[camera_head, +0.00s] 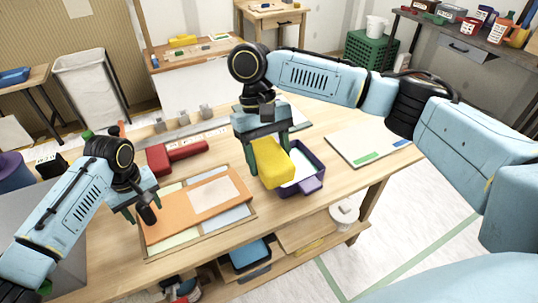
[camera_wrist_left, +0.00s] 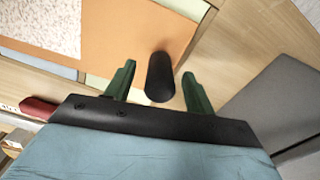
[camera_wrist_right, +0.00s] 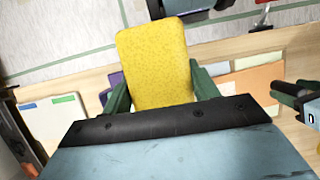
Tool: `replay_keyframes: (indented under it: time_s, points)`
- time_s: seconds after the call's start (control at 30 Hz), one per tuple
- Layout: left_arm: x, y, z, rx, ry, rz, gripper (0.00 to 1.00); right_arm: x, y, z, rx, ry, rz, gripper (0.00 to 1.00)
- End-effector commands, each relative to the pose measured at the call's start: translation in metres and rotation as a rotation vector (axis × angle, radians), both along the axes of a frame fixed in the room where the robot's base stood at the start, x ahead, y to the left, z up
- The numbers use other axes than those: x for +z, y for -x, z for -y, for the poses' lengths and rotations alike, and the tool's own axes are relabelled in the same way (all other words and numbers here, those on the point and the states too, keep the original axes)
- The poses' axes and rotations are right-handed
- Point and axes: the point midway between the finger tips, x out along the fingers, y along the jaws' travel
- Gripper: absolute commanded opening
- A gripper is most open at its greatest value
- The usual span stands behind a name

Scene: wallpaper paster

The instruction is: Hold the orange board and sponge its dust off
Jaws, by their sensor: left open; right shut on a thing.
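The orange board (camera_head: 168,215) lies flat on a panel of pale coloured sections on the wooden table; a pale speckled dust patch (camera_head: 212,196) covers part of it. A black upright handle (camera_wrist_left: 160,78) stands at the board's left end. My left gripper (camera_wrist_left: 158,72) is open, with its green fingers on either side of the handle and gaps visible in the left wrist view. My right gripper (camera_wrist_right: 162,90) is shut on the yellow sponge (camera_head: 272,163), which it holds by the purple tray (camera_head: 313,184). The sponge partly hides the tray, so contact cannot be told.
A red tool (camera_head: 178,156) lies behind the board. A white board with green and blue strips (camera_head: 365,144) lies at the table's right. Small metal blocks (camera_head: 182,118) stand along the back edge. A lower shelf (camera_head: 310,236) holds a blue box and a white container.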

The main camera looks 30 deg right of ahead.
Motion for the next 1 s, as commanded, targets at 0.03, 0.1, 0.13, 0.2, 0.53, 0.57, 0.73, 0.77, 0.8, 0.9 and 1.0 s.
replay_keyframes:
  time_s: [0.03,0.1,0.13,0.2,0.53,0.57,0.73,0.77,0.8,0.9,1.0]
  points:
    - [-0.001,0.0,0.0,0.0,0.0,0.0,0.54,-0.001,0.0,0.0,0.0,0.0,0.0,0.41]
    - [-0.001,0.0,0.0,0.0,0.0,0.0,0.54,-0.001,0.0,0.0,0.0,0.0,0.0,0.41]
    - [-0.001,0.0,0.0,0.0,0.0,0.0,0.54,-0.001,0.0,0.0,0.0,0.0,0.0,0.41]
    - [-0.001,0.0,0.0,0.0,0.0,0.0,0.54,-0.001,0.0,0.0,0.0,0.0,0.0,0.41]
    - [-0.004,0.0,0.0,0.0,0.0,-0.001,0.54,-0.002,0.0,0.0,0.0,0.0,0.0,0.41]
    - [-0.005,0.0,0.0,0.001,0.0,-0.001,0.54,-0.002,0.0,0.0,0.0,0.0,0.0,0.41]
    - [-0.013,0.0,0.0,0.001,0.0,0.0,0.54,-0.004,0.0,0.0,0.0,0.0,0.0,0.41]
    - [-0.015,0.0,0.0,0.001,0.0,-0.001,0.54,-0.005,0.0,0.0,0.0,0.0,0.0,0.41]
    - [-0.017,0.0,0.0,0.001,0.0,-0.001,0.54,-0.005,0.0,0.0,0.0,0.0,0.0,0.41]
    - [-0.019,0.0,0.0,0.0,0.0,-0.001,0.54,-0.006,0.0,0.0,0.0,0.0,0.0,0.41]
    - [-0.019,0.0,0.0,0.0,0.0,-0.001,0.54,-0.005,0.0,0.0,0.0,0.0,0.0,0.41]
